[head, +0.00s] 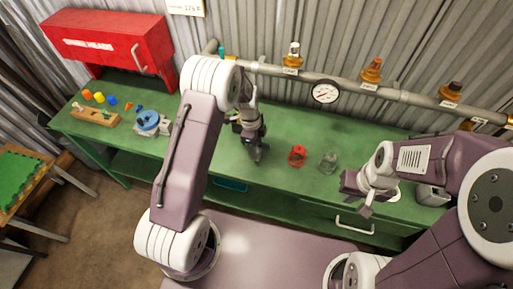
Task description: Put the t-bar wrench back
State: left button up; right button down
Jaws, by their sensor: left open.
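I cannot pick out the t-bar wrench for certain. A small teal upright piece (221,52) shows behind my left arm near the pipe; I cannot tell what it belongs to. My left gripper (257,156) is open and points down over the middle of the green bench (290,185). It is left of a red valve-like part (297,156), and I see nothing held in it. My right gripper (359,198) is over the bench's front right part, right of a clear glass-like item (328,162). Whether its jaws are open or shut is unclear.
A red cabinet (105,40) stands at the back left. A blue round device (148,120) and a wooden block (95,116) with small coloured parts sit on the left. A pipe (330,77) with valves and a gauge (324,92) runs along the back.

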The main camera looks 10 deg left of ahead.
pick_arm(q)
jog(key=r, duration=0.3)
jog(key=a+r, duration=0.1)
jog(key=r, duration=0.7)
jog(key=shift+a+b, duration=0.2)
jog(key=shift+b, duration=0.1)
jog(key=s+a+n+t+y, duration=0.1)
jog(key=s+a+n, duration=0.2)
jog(key=s+n, duration=1.5)
jog(key=shift+r+n, duration=0.2)
jog(key=shift+n, duration=0.2)
jog(key=shift+a+f, duration=0.1)
jog(key=shift+f, duration=0.05)
